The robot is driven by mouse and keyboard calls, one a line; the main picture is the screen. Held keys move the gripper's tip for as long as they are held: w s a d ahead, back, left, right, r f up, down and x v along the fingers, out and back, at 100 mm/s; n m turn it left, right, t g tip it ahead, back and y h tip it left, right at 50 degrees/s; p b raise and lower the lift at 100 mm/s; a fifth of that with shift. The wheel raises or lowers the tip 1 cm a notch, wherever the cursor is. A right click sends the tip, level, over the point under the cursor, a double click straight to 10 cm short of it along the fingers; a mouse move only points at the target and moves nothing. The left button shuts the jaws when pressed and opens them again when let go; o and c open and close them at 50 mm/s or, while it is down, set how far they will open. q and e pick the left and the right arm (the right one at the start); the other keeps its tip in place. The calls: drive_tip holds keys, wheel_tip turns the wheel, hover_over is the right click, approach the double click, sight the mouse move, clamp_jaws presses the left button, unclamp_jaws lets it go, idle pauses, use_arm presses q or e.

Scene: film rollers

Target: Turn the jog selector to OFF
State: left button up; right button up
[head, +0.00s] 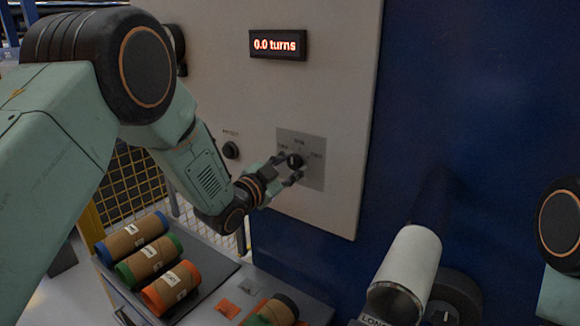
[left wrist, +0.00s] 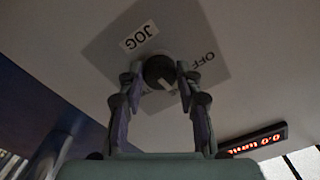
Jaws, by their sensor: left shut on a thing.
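The jog selector (head: 295,160) is a round black knob on a grey label plate (head: 314,178) on the pale panel. My left gripper (head: 289,168) reaches it from the lower left, with a finger on either side, and is shut on the knob. In the left wrist view the knob (left wrist: 159,71) sits between the fingertips (left wrist: 160,76). The JOG label (left wrist: 139,36) is at upper left there and the OFF label (left wrist: 201,60) at right. I cannot tell surely which label the knob points to. My right gripper is out of view.
A display (head: 277,45) above reads 0.0 turns. A second black knob (head: 231,150) is left of the selector. Blue, green and orange-ended rolls (head: 150,257) lie on a dark tray below. A white roller (head: 409,262) stands out at lower right.

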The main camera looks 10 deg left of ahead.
use_arm(q)
drive_tip(key=n, duration=1)
drive_tip(key=shift+r+n, duration=0.1)
drive_tip(key=shift+n, duration=0.2)
idle(0.5)
drive_tip(key=o, duration=1.2)
drive_tip(key=shift+s+a, duration=0.1)
drive_tip(key=shift+c, duration=0.2)
drive_tip(key=v, duration=1.2)
